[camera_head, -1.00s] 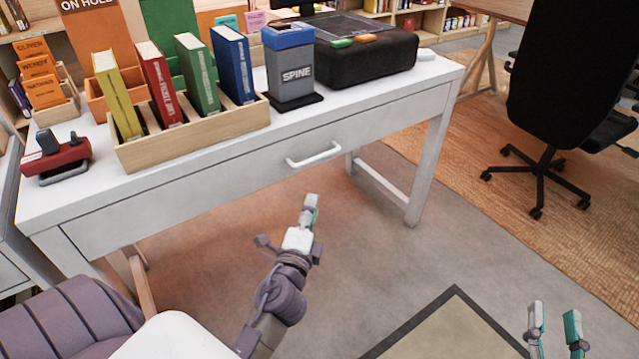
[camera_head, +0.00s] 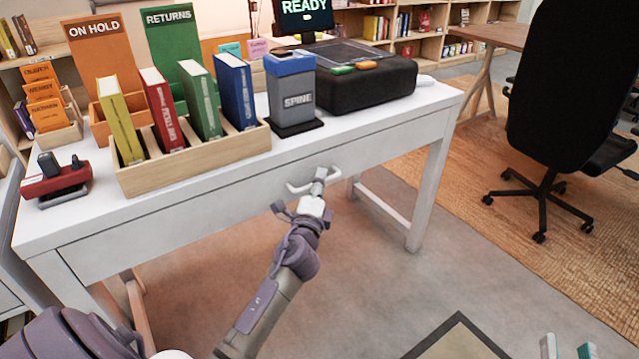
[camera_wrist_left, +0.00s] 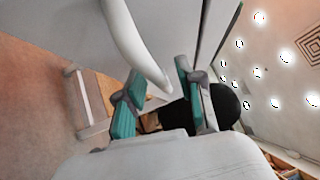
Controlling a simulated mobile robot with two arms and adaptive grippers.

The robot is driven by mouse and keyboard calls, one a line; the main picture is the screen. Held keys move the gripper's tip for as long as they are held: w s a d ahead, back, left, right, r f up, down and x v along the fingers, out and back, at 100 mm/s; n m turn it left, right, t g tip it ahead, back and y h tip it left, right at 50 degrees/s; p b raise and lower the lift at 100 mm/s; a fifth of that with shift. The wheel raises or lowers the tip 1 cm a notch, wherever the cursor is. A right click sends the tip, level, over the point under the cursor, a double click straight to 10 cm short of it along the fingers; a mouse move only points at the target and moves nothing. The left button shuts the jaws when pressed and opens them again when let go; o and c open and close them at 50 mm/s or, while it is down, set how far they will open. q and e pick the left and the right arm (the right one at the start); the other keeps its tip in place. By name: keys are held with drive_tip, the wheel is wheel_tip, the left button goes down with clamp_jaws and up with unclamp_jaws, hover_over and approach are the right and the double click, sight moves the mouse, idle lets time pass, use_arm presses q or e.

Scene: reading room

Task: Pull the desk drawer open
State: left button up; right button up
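The white desk (camera_head: 190,205) has a front drawer (camera_head: 225,198) that looks closed. Its white bar handle (camera_head: 297,188) is at the middle of the drawer front. My left gripper (camera_head: 319,178) is at the handle's right half. In the left wrist view the two teal-padded fingers (camera_wrist_left: 158,95) stand apart, and the curved handle (camera_wrist_left: 135,45) runs down into the gap between them. I cannot tell whether either finger touches it. My right gripper (camera_head: 567,349) shows only its fingertips at the bottom right edge, apart and empty.
On the desk stand a wooden book rack (camera_head: 195,165), a grey SPINE box (camera_head: 292,97), a black machine (camera_head: 362,78) and a red stamp-like device (camera_head: 55,182). A black office chair (camera_head: 565,90) stands at right.

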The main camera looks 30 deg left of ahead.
use_arm(q)
drive_tip(key=shift+w, duration=0.15)
clamp_jaws()
idle(0.4)
